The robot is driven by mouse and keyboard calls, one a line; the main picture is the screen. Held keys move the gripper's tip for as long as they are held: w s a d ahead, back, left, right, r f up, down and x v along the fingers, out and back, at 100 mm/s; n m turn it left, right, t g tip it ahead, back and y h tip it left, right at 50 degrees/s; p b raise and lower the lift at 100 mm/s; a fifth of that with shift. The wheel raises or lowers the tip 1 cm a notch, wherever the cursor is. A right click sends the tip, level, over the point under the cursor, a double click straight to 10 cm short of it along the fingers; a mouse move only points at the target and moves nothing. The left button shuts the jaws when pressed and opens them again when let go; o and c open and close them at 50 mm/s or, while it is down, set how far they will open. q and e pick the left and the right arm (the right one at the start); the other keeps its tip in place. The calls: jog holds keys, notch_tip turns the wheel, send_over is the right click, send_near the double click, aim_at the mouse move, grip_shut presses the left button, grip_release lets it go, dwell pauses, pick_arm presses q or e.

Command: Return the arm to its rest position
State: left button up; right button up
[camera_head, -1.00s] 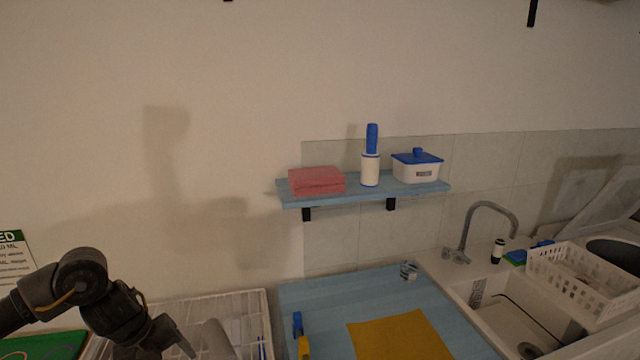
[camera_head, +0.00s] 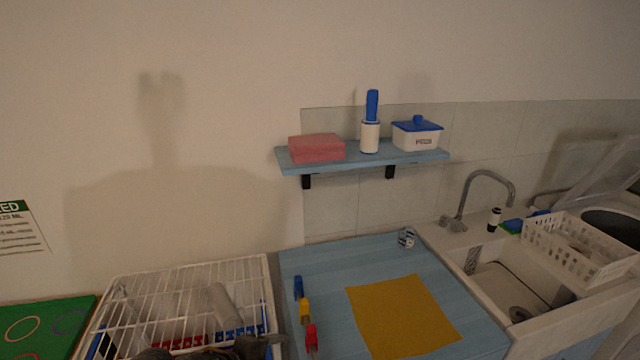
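Dark parts of my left arm show only at the bottom edge, over the front of the white wire rack (camera_head: 190,275). The dark end there, seemingly my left gripper (camera_head: 258,346), is cut off by the frame. I cannot tell whether its fingers are open or shut, and no held object can be made out. My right gripper is not in view.
A blue counter (camera_head: 330,262) carries a mustard cloth (camera_head: 400,315) and small blue (camera_head: 298,288), yellow (camera_head: 305,311) and red (camera_head: 311,338) items. A wall shelf (camera_head: 360,160) holds several things. The sink (camera_head: 510,285) is at right, a green board (camera_head: 45,328) at left.

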pick_arm(q)
jog(key=s+a+f+n+g+y, duration=0.1)
jog(key=s+a+f+n+y, duration=0.15)
jog(key=s+a+n, duration=0.4)
jog(key=s+a+f+n+g+y, duration=0.2)
jog(key=s+a+f+n, duration=0.2)
jog(key=s+n, duration=0.5)
jog(key=s+a+f+n+g+y, duration=0.1)
jog(key=s+a+f+n+y, duration=0.2)
jog(key=s+a+n, duration=0.5)
jog(key=s+d+f+m+g+b, duration=0.1)
jog(key=d+f, duration=0.1)
jog(key=f, duration=1.2)
jog(key=s+d+f+m+b, duration=0.1)
jog(key=s+f+m+b, duration=0.1)
jog(key=f, duration=1.3)
jog(key=s+a+f+g+b, duration=0.1)
jog(key=s+a+f+b, duration=0.1)
jog(key=s+f, duration=1.4)
notch_tip(320, 180, down, 2)
jog(key=shift+a+f, duration=0.1)
jog(key=shift+a, duration=0.15)
